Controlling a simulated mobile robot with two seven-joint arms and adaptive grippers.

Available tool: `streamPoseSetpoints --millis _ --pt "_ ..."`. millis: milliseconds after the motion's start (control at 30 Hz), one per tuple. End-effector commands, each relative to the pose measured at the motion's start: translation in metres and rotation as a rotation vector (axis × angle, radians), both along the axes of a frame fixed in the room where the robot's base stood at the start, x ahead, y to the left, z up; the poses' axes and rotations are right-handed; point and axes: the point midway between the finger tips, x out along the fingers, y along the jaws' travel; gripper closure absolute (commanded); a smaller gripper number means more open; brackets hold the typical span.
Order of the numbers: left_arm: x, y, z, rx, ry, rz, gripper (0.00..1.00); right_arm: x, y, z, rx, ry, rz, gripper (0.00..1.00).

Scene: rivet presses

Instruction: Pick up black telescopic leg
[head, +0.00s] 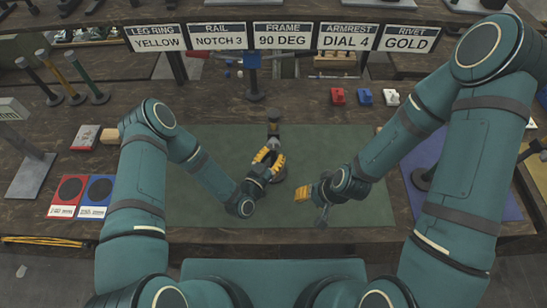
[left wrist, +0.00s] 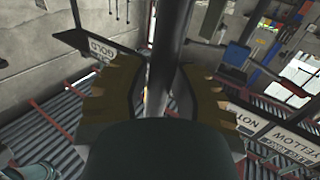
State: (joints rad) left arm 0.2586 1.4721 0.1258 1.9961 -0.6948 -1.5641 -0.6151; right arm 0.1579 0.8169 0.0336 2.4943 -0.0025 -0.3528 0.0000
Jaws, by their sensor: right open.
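The black telescopic leg (head: 273,130) stands upright near the middle of the green mat (head: 325,145). My left gripper (head: 270,160) is at its lower part, near its round base. In the left wrist view the dark shaft (left wrist: 171,30) runs between my yellow-and-black fingers (left wrist: 163,85), whose pads sit close against both sides of it. The gripper looks shut on the leg; the lower part of the shaft is partly hidden by the fingers. My right gripper (head: 312,203) is open and empty over the mat, to the right of the leg.
Several rods on round bases (head: 75,97) stand at the far left. Red and blue pads (head: 82,190) lie left of the mat. Small red, blue and white blocks (head: 364,97) sit behind it. A row of signs (head: 281,37) stands at the back.

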Motion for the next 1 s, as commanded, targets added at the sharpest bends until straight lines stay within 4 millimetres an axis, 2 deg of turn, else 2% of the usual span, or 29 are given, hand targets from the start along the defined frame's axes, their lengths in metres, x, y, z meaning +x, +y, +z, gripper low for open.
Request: streamPoseSetpoints --millis 67,367,467,567,833,1000 --pt "0.0 0.0 0.0 0.0 0.0 0.0 1.0 0.0 0.0 0.0 0.0 0.0 0.0 0.53" --pt "0.0 0.0 0.001 -0.001 -0.002 0.0 1.0 0.0 0.0 0.0 0.0 0.0 0.0 0.53" --pt "0.001 0.0 0.007 -0.001 -0.003 0.0 1.0 0.0 0.0 0.0 0.0 0.0 0.0 0.53" --pt "0.001 0.0 0.021 -0.001 -0.003 0.0 1.0 0.0 0.0 0.0 0.0 0.0 0.0 0.53" --pt "0.0 0.0 0.073 -0.002 -0.005 -0.001 1.0 0.0 0.0 0.0 0.0 0.0 0.0 0.53" --pt "0.001 0.0 0.09 0.0 -0.002 -0.004 1.0 0.0 0.0 0.0 0.0 0.0 0.0 0.53"
